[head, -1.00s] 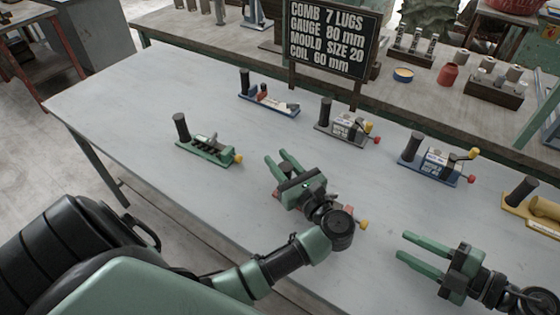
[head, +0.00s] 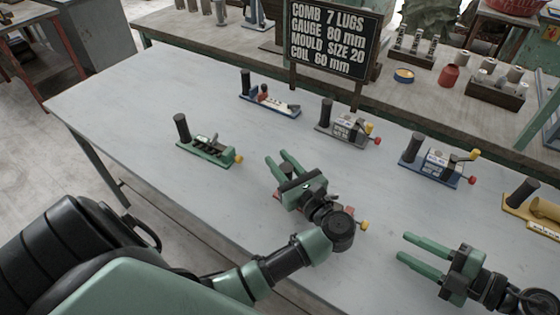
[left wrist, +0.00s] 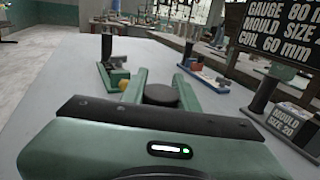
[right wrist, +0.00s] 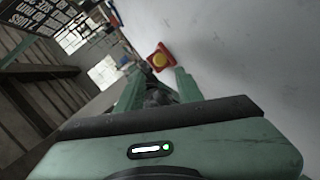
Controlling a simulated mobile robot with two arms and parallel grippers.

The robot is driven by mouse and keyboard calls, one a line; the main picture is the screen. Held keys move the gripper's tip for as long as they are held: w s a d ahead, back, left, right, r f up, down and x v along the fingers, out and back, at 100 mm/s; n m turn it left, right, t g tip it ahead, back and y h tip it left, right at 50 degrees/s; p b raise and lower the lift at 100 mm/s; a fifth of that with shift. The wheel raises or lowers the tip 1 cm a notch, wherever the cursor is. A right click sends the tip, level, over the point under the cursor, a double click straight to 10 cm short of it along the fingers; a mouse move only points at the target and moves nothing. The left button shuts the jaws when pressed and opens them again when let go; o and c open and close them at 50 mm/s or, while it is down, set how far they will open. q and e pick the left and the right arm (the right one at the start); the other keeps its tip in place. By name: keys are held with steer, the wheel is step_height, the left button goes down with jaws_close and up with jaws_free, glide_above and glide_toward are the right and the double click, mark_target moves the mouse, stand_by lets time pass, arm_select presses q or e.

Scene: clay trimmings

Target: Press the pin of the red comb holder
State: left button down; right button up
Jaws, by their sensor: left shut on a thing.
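The red comb holder (head: 277,196) lies on the grey table, mostly hidden under my left gripper (head: 278,160) in the head view. Its yellow knob (head: 363,225) shows to the right of my left wrist. In the left wrist view a dark round handle (left wrist: 160,94) stands between the fingers close to the palm, and my left gripper is shut on it. My right gripper (head: 404,247) is open and empty, to the right of the holder. In the right wrist view the holder's red end with the yellow knob (right wrist: 160,59) lies beyond the fingers. I cannot tell which part is the pin.
A green holder (head: 205,153) stands to the left. Blue (head: 268,104), grey (head: 340,130), second blue (head: 430,174) and yellow (head: 530,211) holders stand behind and right. A sign (head: 333,38) stands at the table's back edge.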

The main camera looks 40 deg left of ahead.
stand_by(0.4)
jaws_close()
steer(key=n, duration=0.4)
steer(key=d+r+n, duration=0.1)
steer(key=n, duration=0.1)
steer(key=shift+w+g, duration=0.4)
steer(key=n, duration=0.3)
steer(key=d+n+h, duration=0.1)
steer(key=n, duration=0.1)
steer(key=shift+w+r+g, duration=0.25)
steer(key=shift+r+g, duration=0.05)
steer(key=shift+r, duration=0.05)
steer(key=n, duration=0.2)
steer(key=d+n, duration=0.1)
steer(key=n, duration=0.2)
steer(key=w+r+n, duration=0.1)
steer(key=n, duration=0.2)
steer(key=shift+d+r+g+h, duration=0.1)
steer(key=shift+d+g+h, duration=0.15)
steer(key=shift+g+h, duration=0.15)
steer(key=n, duration=0.2)
steer(key=d+n, duration=0.1)
steer(key=n, duration=0.1)
steer(key=r+n, duration=0.1)
steer(key=n, duration=0.1)
steer(key=shift+w+d+n+g+h, duration=0.2)
steer(key=shift+d+n+g+h, duration=0.1)
steer(key=shift+h, duration=0.1)
